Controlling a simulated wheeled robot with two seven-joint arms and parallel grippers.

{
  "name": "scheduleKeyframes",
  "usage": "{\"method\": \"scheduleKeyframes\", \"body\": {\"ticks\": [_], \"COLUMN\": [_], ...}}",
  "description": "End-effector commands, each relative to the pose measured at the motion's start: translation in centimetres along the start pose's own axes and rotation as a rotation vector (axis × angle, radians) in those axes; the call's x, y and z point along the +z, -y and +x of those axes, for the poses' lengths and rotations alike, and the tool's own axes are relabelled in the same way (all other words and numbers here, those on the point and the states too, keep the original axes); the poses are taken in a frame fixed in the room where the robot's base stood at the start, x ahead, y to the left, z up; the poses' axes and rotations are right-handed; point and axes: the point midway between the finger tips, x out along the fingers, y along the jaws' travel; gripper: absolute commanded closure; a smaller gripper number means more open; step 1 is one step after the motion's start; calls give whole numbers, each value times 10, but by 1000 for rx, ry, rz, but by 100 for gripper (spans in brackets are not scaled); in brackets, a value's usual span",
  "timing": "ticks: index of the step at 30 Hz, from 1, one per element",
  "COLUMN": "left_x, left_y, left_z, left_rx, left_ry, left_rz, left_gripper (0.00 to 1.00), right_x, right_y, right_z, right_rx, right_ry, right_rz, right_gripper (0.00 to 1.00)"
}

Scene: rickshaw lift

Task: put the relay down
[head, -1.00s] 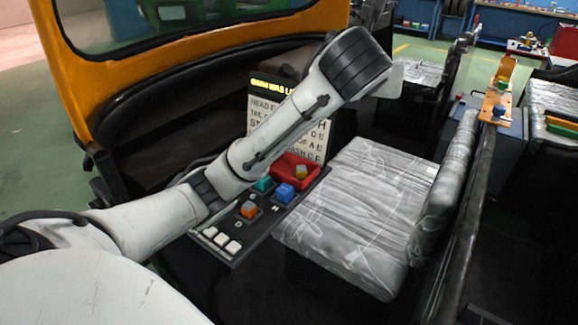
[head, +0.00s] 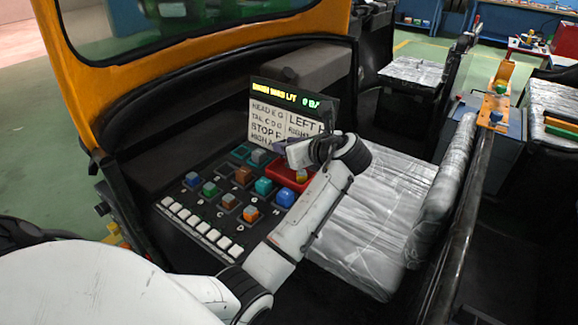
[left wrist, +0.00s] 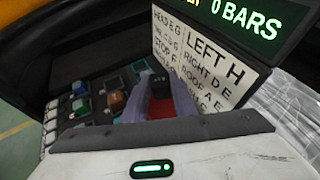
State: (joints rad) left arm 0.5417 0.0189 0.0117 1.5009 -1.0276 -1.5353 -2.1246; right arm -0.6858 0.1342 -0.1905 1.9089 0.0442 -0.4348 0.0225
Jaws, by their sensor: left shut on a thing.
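My left gripper (head: 284,148) reaches in over the back of the relay panel (head: 178,230). Its purple fingers are shut on a small dark block, the relay (left wrist: 159,86), which shows between them in the left wrist view. The red tray (left wrist: 165,107) lies below the fingers there. In the head view the red tray (head: 282,172) holds a yellow-orange block (head: 302,175). A grey block (head: 259,156) shows just left of the fingertips; I cannot tell whether it is the held relay. A teal-rimmed socket (left wrist: 140,66) lies beyond the fingers. My right gripper is out of view.
Several coloured blocks stand in panel sockets, including a blue (head: 286,196), teal (head: 264,186) and orange one (head: 250,213). White keys (head: 200,225) line the front edge. A lettered sign (head: 272,122) stands close behind. A plastic-covered seat (head: 365,225) is at right.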

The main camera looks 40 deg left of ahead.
Motion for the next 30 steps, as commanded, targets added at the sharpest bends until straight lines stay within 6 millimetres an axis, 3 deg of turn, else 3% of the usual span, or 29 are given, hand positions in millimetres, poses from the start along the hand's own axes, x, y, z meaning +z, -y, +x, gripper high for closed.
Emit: {"method": "scheduleKeyframes", "body": {"ticks": [12, 26, 27, 30], "left_x": [-49, -54, -54, -54], "left_y": [0, 1, 1, 1], "left_z": [24, 26, 26, 26], "left_rx": [-1, -2, -2, -2], "left_ry": [0, 0, 0, 0], "left_rz": [1, 1, 0, 0], "left_gripper": [97, 97, 69, 68], "right_x": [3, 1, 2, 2], "right_y": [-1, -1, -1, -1], "right_z": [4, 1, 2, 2], "right_rx": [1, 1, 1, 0], "right_ry": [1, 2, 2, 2], "right_rz": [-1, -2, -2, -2], "right_gripper": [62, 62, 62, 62]}}
